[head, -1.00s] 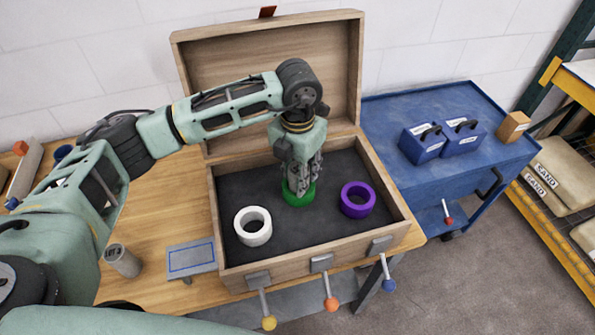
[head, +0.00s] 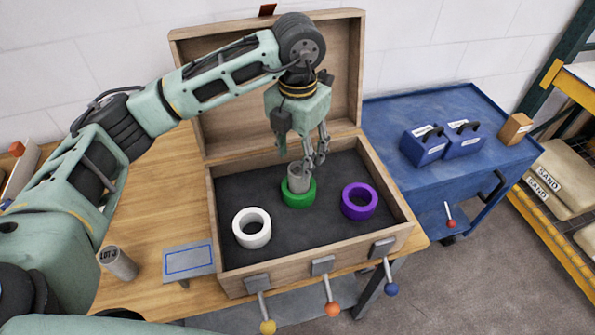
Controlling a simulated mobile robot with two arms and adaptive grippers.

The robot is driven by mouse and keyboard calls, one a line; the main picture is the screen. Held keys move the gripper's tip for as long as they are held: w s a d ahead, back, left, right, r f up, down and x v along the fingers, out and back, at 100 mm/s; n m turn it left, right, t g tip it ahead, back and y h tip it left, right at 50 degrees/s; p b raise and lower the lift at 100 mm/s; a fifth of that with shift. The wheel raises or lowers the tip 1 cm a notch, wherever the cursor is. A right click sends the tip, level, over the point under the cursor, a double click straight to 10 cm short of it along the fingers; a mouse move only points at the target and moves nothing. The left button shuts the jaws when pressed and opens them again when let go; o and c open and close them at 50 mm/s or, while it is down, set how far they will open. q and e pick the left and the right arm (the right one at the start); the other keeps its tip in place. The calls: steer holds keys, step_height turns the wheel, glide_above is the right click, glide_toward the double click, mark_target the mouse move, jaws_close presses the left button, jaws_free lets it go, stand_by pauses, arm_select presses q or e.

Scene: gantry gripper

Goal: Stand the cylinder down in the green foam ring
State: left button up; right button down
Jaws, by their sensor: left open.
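The grey cylinder (head: 297,175) stands upright in the green foam ring (head: 298,197), its top part showing above the ring. The ring lies on the dark floor of the open wooden case (head: 232,274), between a white ring (head: 252,228) and a purple ring (head: 359,202). My left gripper (head: 300,158) is open just above the cylinder, its fingers pointing down. One finger hangs by the cylinder's right side; whether it touches cannot be told. My right gripper is not in view.
A second grey cylinder marked LOT (head: 118,262) stands on the wooden table left of the case, near a blue-outlined plate (head: 189,261). Levers with coloured knobs stick out at the case front. A blue cart (head: 390,110) stands to the right.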

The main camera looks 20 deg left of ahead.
arm_select(q)
step_height(320, 180, up, 5)
steer(key=shift+r+b, duration=0.15)
steer(key=shift+b, duration=0.35)
